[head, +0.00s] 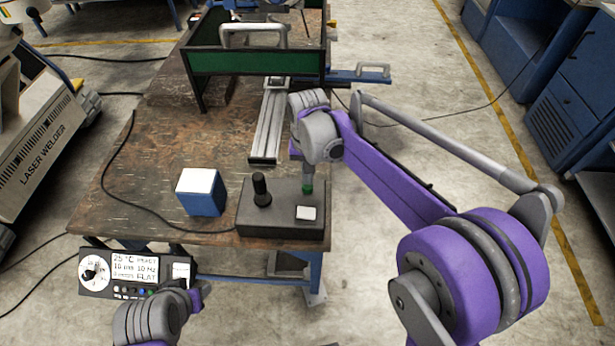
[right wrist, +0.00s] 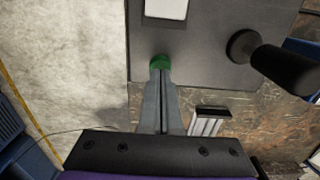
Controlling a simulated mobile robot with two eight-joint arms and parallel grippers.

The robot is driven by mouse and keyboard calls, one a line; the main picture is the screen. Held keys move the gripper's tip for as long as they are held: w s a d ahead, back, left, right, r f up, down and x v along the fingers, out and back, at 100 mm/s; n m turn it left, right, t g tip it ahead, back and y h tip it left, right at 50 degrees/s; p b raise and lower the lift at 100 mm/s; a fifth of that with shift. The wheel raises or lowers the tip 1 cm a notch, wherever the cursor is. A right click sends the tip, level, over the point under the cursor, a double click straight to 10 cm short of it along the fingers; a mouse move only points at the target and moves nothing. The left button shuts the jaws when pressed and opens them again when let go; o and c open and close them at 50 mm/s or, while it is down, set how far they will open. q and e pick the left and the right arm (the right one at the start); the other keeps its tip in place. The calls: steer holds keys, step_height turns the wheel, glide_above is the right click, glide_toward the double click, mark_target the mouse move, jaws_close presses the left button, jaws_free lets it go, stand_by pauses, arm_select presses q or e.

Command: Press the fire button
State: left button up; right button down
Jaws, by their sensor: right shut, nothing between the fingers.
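A dark grey control box (head: 282,222) sits at the table's near right corner. It carries a black joystick (head: 261,190), a white square pad (head: 306,213) and a round green button, which shows in the right wrist view (right wrist: 160,61). My right gripper (head: 308,184) points down over the box, shut and empty. In the right wrist view its closed fingertips (right wrist: 160,70) are right at the green button and cover part of it. I cannot tell whether the button is pushed in. My left gripper (head: 195,298) is low at the front left; its fingers are not clear.
A blue box with a white top (head: 201,191) stands left of the control box. A metal rail (head: 268,125) and a green-panelled frame (head: 255,61) are behind. A panel with a dial and display (head: 135,273) is at the table's front left. The table's left side is clear.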

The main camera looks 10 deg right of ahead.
steer(key=shift+f, duration=0.4)
step_height(320, 180, down, 2)
steer(key=shift+s+f+b, duration=0.1)
steer(key=shift+b, duration=0.6)
steer(key=shift+s+a, duration=0.1)
steer(key=shift+s, duration=0.1)
steer(key=shift+w, duration=0.15)
steer(key=shift+r, duration=0.35)
step_height(320, 180, up, 5)
steer(key=p, duration=0.3)
steer(key=shift+w, duration=0.1)
arm_select(q)
steer(key=shift+a+r, duration=0.15)
steer(key=shift+r, duration=0.45)
steer(key=shift+a+r, duration=0.15)
steer(key=shift+r, duration=0.4)
arm_select(e)
step_height(320, 180, up, 9)
